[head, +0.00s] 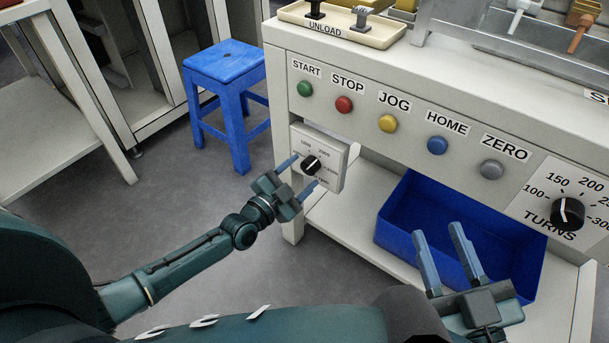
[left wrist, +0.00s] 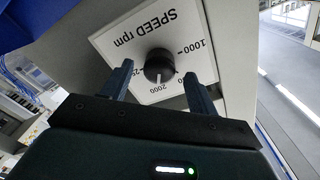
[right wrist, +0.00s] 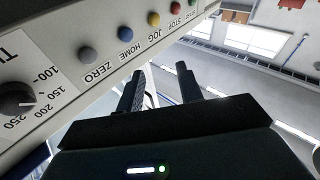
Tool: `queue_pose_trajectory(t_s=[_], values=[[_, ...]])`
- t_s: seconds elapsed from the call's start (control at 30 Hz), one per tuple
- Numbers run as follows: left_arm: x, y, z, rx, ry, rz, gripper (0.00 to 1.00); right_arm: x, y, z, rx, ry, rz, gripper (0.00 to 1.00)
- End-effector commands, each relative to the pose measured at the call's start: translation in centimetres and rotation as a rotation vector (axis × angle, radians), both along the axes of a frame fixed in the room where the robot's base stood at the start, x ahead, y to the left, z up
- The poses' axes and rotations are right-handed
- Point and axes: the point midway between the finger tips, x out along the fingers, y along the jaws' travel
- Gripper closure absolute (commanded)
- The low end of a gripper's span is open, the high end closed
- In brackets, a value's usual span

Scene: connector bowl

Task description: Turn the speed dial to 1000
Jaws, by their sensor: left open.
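The speed dial is a black round knob (head: 311,165) with a white pointer, on a pale plate (head: 335,165) at the machine's left front corner. The pointer points near 2000. In the left wrist view the knob (left wrist: 158,65) appears upside down, with its white mark towards the 2000 label and 1000 at the right. My left gripper (head: 306,170) is open, its fingers on either side of the knob with visible gaps in the wrist view. My right gripper (head: 438,232) is open and empty in front of the blue bin, away from the dial.
Green start (head: 305,88), red stop (head: 344,104), yellow jog, blue home and grey zero buttons line the panel above. A TURNS dial (head: 567,212) is at the right. A blue bin (head: 400,215) sits on the lower shelf. A blue stool (head: 225,70) stands behind the left arm.

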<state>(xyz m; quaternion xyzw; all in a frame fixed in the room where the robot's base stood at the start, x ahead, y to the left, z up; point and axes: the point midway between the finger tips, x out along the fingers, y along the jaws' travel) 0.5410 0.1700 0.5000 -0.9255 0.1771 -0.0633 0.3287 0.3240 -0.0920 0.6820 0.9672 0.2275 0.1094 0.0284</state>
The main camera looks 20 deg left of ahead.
Motion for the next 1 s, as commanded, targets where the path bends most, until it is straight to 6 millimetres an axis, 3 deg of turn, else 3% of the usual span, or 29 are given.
queue_pose_trajectory(t_s=[0.2,0.5,1.0], values=[[1.7,-0.7,-0.1,0.0,0.0,0.0,0.41,0.0,0.1,-0.2,0.019,0.004,0.008,0.64],[1.8,-0.8,0.0,0.0,0.002,0.0,0.41,-0.1,0.1,0.3,0.027,-0.004,0.009,0.64],[1.8,-0.7,0.0,0.0,0.002,0.0,0.82,0.0,0.2,0.0,0.022,0.0,0.012,0.64]])
